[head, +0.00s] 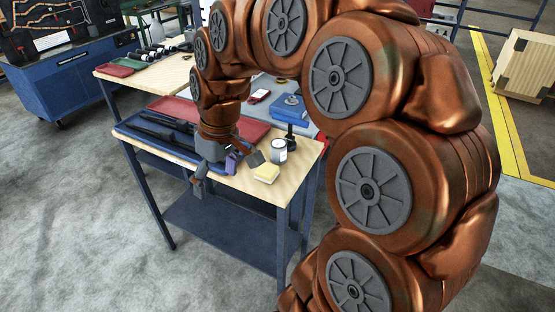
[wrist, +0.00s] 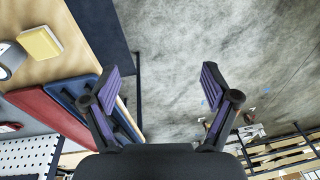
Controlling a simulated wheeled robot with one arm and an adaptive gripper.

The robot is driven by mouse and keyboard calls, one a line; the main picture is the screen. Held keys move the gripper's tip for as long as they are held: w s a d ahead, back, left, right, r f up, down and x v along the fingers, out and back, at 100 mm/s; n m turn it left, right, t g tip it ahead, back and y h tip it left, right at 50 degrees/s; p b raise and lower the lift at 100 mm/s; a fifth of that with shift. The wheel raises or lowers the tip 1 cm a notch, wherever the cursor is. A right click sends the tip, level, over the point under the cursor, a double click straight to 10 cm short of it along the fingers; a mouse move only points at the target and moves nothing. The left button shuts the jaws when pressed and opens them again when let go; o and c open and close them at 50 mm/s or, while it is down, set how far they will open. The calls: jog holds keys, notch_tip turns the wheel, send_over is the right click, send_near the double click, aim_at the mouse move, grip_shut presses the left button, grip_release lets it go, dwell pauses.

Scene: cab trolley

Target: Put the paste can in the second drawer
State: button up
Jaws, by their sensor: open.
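A grey can with a pale label (head: 279,151), which looks like the paste can, stands upright on the wooden table near its right end. Part of it shows at the left edge of the wrist view (wrist: 9,62). My gripper (head: 227,172) is open and empty at the table's front edge, left of the can and apart from it. In the wrist view its purple-padded fingers (wrist: 163,86) are spread, with only floor between them. I cannot make out the second drawer in either view.
A yellow sponge-like block (head: 267,173) lies in front of the can. A blue tray (head: 129,124) and a red tray (head: 253,133) lie on the table (head: 237,184). A blue box (head: 289,106) sits on a grey surface behind. Open floor lies in front.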

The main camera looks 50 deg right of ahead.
jog(key=w+d+f+t+b, duration=0.25)
jog(key=w+d, duration=0.45)
jog(key=d, duration=0.5)
jog(key=m+h+b, duration=0.1)
jog(key=b, duration=0.3)
send_over(280, 144)
jog(key=s, duration=0.2)
notch_tip(280, 144, down, 4)
jog(key=shift+a+r+t, duration=0.1)
jog(key=shift+t, duration=0.35)
jog(key=shift+w+f+p, duration=0.25)
jog(key=shift+f+p, duration=0.2)
jog(key=shift+f, duration=0.1)
jog(key=shift+s+p+x, duration=0.15)
jog(key=shift+p+x, duration=0.3)
jog(key=shift+x, duration=1.15)
jog(key=shift+s+p+x, duration=0.2)
jog(key=shift+p+x, duration=0.25)
jog(key=shift+x, duration=1.15)
jog(key=shift+d+f, duration=0.15)
jog(key=shift+d, duration=0.1)
jog(key=c, duration=1.5)
